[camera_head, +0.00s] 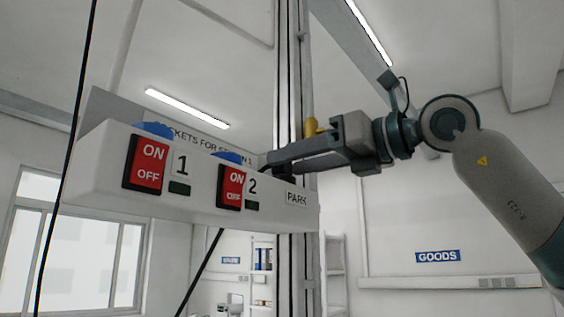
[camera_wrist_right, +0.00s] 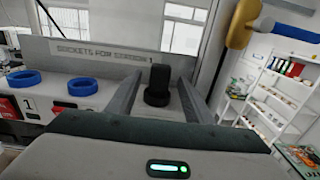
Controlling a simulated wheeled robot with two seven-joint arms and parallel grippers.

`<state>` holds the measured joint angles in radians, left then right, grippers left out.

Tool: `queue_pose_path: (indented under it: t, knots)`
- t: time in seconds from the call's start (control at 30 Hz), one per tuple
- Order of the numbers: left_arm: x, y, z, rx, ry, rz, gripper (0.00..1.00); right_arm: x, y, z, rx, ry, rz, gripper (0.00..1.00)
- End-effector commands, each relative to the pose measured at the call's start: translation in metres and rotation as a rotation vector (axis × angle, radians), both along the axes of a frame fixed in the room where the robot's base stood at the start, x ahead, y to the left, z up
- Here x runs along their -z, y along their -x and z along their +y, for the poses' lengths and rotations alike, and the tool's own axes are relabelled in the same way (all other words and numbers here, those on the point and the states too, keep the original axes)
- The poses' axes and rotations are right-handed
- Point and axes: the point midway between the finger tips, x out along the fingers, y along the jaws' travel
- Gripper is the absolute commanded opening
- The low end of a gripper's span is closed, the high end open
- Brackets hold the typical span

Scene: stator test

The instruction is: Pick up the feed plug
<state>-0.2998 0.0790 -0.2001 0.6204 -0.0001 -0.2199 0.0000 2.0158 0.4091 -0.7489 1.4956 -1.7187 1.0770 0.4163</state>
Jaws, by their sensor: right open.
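The feed plug, a black upright plug (camera_wrist_right: 158,86), stands at the right end of the socket box in the right wrist view. My right gripper (camera_wrist_right: 162,92) is open, with one grey finger to each side of the plug. I cannot tell whether either finger touches it. In the head view my right gripper (camera_head: 272,161) reaches in from the right over the PARK end of the white socket box (camera_head: 215,205). There the plug is mostly hidden by the fingers. My left gripper is not in view.
The box has two blue socket rings (camera_wrist_right: 83,87), (camera_wrist_right: 25,79) and red ON/OFF switches (camera_head: 145,164), (camera_head: 231,187) marked 1 and 2. A back panel (camera_wrist_right: 90,48) rises behind them. A yellow part (camera_head: 312,127) is close behind the gripper, by a vertical post (camera_head: 290,60). Black cables hang at left.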

Motion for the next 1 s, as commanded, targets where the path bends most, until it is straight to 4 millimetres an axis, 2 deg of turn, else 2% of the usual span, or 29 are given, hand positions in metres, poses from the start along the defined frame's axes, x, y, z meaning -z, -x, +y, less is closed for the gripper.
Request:
queue_pose_path:
  t: [0.03,0.23,0.83,1.0]
  knots:
    - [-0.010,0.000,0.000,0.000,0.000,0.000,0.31,-0.005,-0.003,0.005,-0.001,0.001,0.000,0.47]
    - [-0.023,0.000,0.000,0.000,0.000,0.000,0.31,-0.003,-0.015,0.022,-0.001,0.001,0.000,0.47]
    - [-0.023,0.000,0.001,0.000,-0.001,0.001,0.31,-0.001,-0.019,0.026,0.000,-0.001,-0.001,0.47]
    - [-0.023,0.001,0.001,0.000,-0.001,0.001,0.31,-0.001,-0.019,0.026,0.000,-0.001,-0.001,0.06]
